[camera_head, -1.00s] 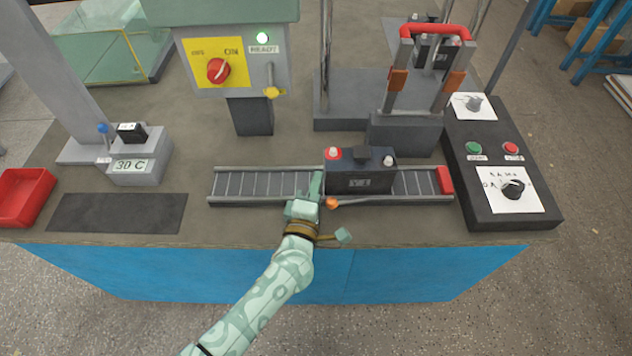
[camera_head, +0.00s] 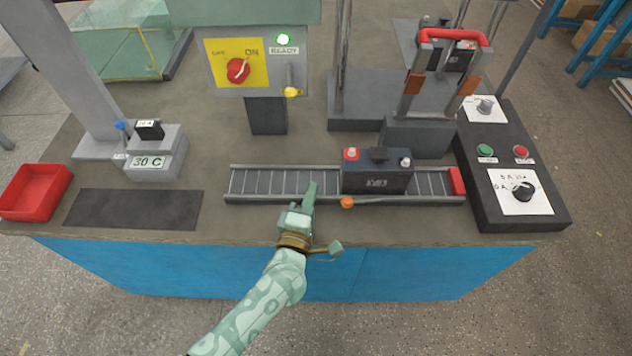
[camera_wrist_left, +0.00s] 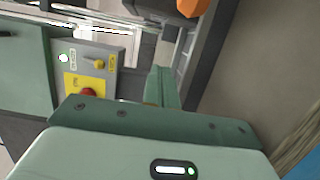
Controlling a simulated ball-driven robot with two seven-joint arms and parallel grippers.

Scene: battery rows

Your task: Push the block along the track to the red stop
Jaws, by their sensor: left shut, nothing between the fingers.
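The block is a dark battery-like box (camera_head: 376,180) with a red cap and a grey cap on top. It sits upright on the roller track (camera_head: 270,182), right of the track's middle. The red stop (camera_head: 457,181) is at the track's right end, with bare rollers between it and the block. My left gripper (camera_head: 311,186) is shut and empty at the track's front rail, left of the block and apart from it. Its closed fingers also show in the left wrist view (camera_wrist_left: 163,88). My right gripper is not in view.
An orange knob (camera_head: 347,202) on a rod lies along the front rail, right of my gripper. A control box (camera_head: 515,180) stands to the right, a switch panel (camera_head: 250,62) behind. A red tray (camera_head: 35,190) and dark mat (camera_head: 135,209) lie left.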

